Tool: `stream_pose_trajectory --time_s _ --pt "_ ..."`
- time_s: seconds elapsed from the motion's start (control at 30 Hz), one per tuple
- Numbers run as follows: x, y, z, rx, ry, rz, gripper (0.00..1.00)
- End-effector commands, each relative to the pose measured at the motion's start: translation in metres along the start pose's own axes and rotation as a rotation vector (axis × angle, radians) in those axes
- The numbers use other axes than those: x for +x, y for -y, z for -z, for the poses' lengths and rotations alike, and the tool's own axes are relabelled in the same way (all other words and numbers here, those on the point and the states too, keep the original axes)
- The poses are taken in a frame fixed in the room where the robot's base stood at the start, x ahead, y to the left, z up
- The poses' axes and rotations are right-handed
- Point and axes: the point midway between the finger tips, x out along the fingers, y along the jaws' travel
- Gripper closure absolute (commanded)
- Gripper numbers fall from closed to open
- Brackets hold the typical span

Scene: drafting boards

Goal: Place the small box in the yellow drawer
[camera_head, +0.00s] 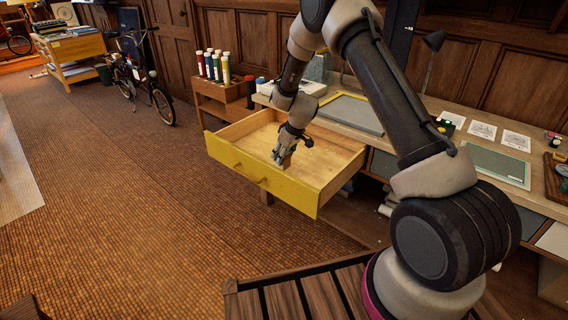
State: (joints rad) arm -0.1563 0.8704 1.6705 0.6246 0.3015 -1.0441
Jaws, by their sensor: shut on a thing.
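The yellow drawer (245,172) is pulled out from under the long desk, with its front toward the lower left and its pale wooden inside showing. My gripper (284,160) points down over the inside of the drawer, near its middle. I cannot tell whether the box touches the drawer floor.
The desk (362,126) holds a drawing board, papers, a lamp and a green mat (497,165). A wooden cart (224,98) with several colored bottles stands behind the drawer. A bicycle (140,80) stands farther back. The tiled floor at left is clear.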

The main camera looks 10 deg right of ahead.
Motion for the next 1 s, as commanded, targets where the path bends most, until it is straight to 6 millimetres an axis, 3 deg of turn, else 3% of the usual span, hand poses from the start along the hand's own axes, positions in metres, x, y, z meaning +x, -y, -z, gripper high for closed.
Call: stream_pose_trajectory --time_s 0.4,0.77,0.8,0.9,1.0 --pt "0.048 0.000 -0.020 0.001 0.001 0.001 0.85" --pt "0.051 0.000 -0.021 0.001 0.000 0.000 0.85" --pt "0.051 0.000 -0.021 0.001 0.000 0.000 0.59" --pt "0.051 0.000 -0.021 0.001 0.000 0.000 0.40" --pt "0.051 0.000 -0.021 0.001 0.000 0.000 0.39"
